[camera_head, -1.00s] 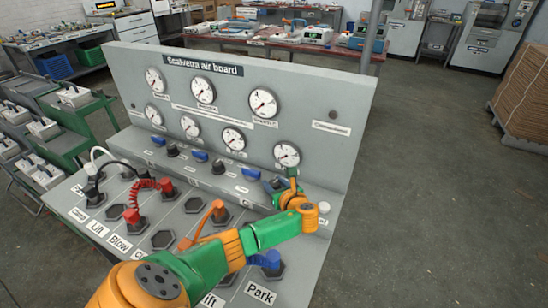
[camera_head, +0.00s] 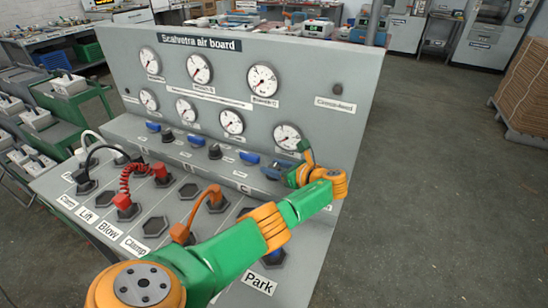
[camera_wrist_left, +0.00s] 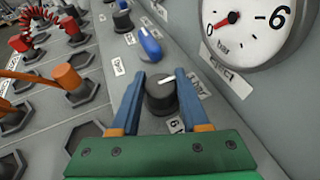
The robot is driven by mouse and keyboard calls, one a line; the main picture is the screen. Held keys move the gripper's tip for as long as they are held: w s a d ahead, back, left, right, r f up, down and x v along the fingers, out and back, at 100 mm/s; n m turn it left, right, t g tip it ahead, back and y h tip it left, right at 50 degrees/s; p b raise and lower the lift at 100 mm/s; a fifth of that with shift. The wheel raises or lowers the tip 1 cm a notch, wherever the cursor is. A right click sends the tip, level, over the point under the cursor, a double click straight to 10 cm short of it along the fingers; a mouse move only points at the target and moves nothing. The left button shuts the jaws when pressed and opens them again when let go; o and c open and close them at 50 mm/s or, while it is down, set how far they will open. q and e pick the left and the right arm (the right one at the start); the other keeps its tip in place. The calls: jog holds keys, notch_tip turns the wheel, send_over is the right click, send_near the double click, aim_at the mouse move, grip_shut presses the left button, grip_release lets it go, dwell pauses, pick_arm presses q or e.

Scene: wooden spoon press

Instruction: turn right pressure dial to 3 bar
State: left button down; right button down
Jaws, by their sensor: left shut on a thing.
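The right pressure dial is a black knob with a white pointer line, seen in the left wrist view (camera_wrist_left: 160,98). My left gripper (camera_wrist_left: 161,84) is shut on it, one blue finger on each side. In the head view, my left gripper (camera_head: 273,171) is at the right end of the board's ledge and mostly hides the dial. The gauge above the dial (camera_head: 287,136) also shows large in the left wrist view (camera_wrist_left: 258,30); its red needle points near 0. My right gripper is out of view.
The grey air board (camera_head: 350,80) carries several gauges. Blue levers, such as one beside the dial (camera_wrist_left: 150,42), and other black knobs (camera_head: 215,151) line the ledge. Red (camera_head: 130,185) and orange (camera_head: 205,205) hoses rise from the lower panel. Open floor lies to the right.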

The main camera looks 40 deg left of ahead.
pick_arm(q)
jog(key=shift+c, duration=2)
grip_release()
jog(key=p+v, duration=0.1)
jog(key=v, duration=0.6)
jog(key=shift+d+r, duration=0.1)
jog(key=shift+d, duration=0.05)
